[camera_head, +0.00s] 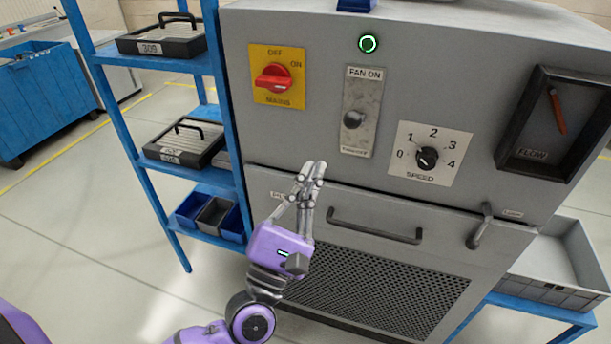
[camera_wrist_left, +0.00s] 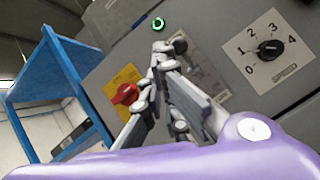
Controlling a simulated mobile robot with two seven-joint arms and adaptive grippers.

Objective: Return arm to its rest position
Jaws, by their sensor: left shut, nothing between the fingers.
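My left gripper (camera_head: 315,172) is shut and empty in front of the grey test cabinet, below the fan switch plate. Its purple wrist and arm come up from the lower middle of the head view. In the left wrist view its closed fingertips (camera_wrist_left: 165,55) point at the cabinet front and partly cover the area between the red mains switch (camera_wrist_left: 125,94) and the fan switch plate (camera_wrist_left: 205,65). My right gripper shows in neither view.
A blue shelf rack (camera_head: 126,150) stands close on the left. A grey tray (camera_head: 560,262) is at right.

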